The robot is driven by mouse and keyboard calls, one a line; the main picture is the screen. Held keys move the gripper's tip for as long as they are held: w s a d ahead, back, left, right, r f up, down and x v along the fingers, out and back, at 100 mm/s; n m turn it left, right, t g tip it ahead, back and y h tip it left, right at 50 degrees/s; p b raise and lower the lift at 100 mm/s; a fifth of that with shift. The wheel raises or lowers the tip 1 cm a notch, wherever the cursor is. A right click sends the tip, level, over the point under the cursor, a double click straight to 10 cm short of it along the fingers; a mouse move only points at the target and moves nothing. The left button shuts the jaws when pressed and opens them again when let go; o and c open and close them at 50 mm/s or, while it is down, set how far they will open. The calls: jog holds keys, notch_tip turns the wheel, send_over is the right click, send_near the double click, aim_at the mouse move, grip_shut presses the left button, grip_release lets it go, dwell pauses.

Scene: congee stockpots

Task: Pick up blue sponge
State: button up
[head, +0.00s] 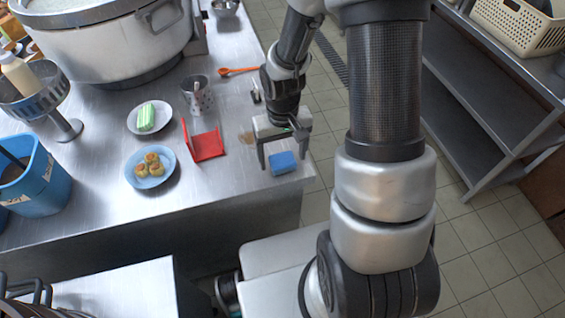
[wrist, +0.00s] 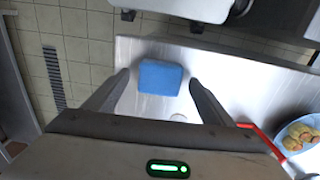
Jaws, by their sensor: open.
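The blue sponge (head: 283,163) lies flat on the steel counter close to its right edge. In the wrist view the sponge (wrist: 159,77) shows whole, ahead of and between my two fingers. My gripper (head: 283,162) is open and empty, with its fingers spread on either side of the sponge in the head view. In the wrist view my gripper (wrist: 158,82) has a clear gap between each finger and the sponge. I cannot tell exactly how high the fingertips are above the counter.
A red holder (head: 206,146) stands left of my gripper. A blue plate of buns (head: 150,182), a plate with a green item (head: 132,124), a patterned cup (head: 198,106) and an orange spoon (head: 238,71) lie further left and back.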

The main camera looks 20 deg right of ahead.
aim_at(282, 159)
jog(key=c, duration=1.2)
jog(key=shift+o, duration=0.2)
notch_tip(282, 159, up, 10)
jog(key=p, duration=0.2)
